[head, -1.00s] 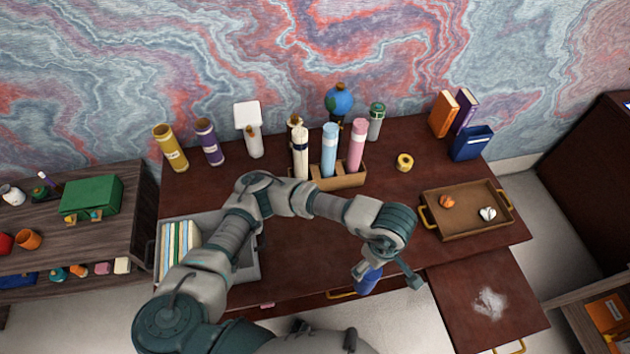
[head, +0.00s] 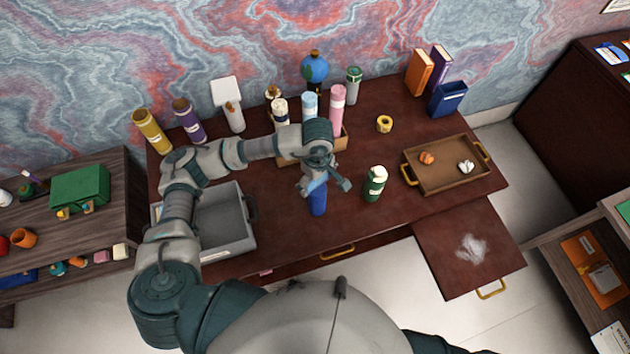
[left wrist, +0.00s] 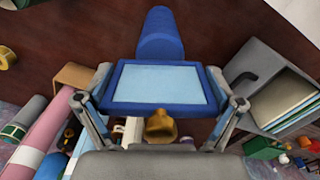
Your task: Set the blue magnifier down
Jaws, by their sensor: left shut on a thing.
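The blue magnifier (head: 318,203) hangs below my left gripper (head: 320,182) over the middle front of the desk (head: 285,228). In the left wrist view the magnifier (left wrist: 158,36) shows a dark blue rectangular frame, a pale blue lens and a thick blue handle pointing away from the gripper. The fingers of my left gripper (left wrist: 160,88) close on both sides of the frame. I cannot tell whether the handle's end touches the desk. My right gripper is not in view.
A green bottle (head: 375,184) stands close to the right of the magnifier. A grey bin (head: 248,243) lies to the left, a wooden tray (head: 440,190) to the right. A wooden holder with rolled tubes (head: 341,139) stands behind. Bare desk lies in front and left.

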